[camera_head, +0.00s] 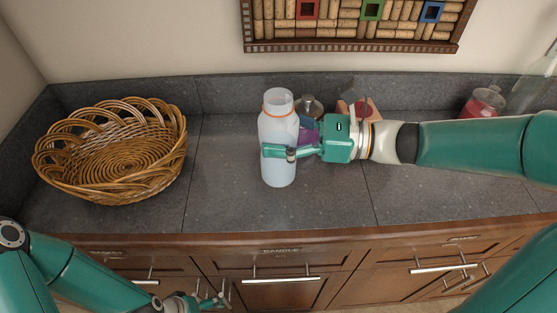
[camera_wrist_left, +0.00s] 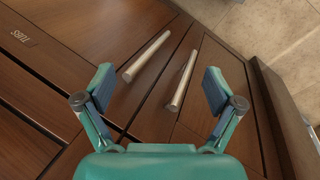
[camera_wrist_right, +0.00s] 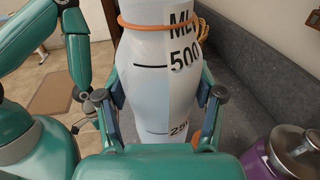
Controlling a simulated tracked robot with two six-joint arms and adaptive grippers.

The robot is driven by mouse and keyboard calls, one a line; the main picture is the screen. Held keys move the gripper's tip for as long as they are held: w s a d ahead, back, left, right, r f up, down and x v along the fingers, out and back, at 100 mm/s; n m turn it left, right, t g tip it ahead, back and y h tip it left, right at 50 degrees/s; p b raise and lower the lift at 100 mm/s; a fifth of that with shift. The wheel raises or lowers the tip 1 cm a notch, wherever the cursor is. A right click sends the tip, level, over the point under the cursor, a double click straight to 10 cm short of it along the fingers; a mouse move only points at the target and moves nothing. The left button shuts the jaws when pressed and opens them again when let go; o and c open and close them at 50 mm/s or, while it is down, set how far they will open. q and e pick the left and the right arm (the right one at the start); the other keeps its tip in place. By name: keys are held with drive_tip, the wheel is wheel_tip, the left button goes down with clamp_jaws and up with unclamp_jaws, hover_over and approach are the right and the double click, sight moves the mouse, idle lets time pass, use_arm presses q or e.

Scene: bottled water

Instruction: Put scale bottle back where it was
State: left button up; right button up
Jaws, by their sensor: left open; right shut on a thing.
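The scale bottle (camera_head: 277,135) is white and translucent with an orange ring near its neck. It is upright over the grey counter, to the right of the wicker basket; I cannot tell whether its base touches the counter. My right gripper (camera_head: 283,152) is shut around the bottle's middle from the right. The right wrist view shows the bottle (camera_wrist_right: 160,75) between the fingers, with printed marks and "500". My left gripper (camera_wrist_left: 160,88) is open and empty in front of the wooden cabinet doors, below the counter. In the head view it shows only partly at the bottom.
A wicker basket (camera_head: 112,150) stands on the left of the counter. A purple jar with a metal lid (camera_wrist_right: 290,150) stands close beside my right gripper. A red-filled glass jar (camera_head: 484,103) is at the back right. The counter between basket and bottle is clear.

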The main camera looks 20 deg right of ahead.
sight(282, 161)
wheel_tip(282, 161, down, 7)
drive_tip(key=shift+f, duration=0.1)
idle(0.4)
drive_tip(key=shift+b, duration=0.3)
drive_tip(key=o, duration=1.7)
drive_tip(key=shift+c, duration=0.2)
drive_tip(key=shift+s+d, duration=0.15)
drive_tip(key=shift+d, duration=0.15)
drive_tip(key=b+v, duration=0.1)
drive_tip(key=v, duration=1)
drive_tip(key=shift+s, duration=0.2)
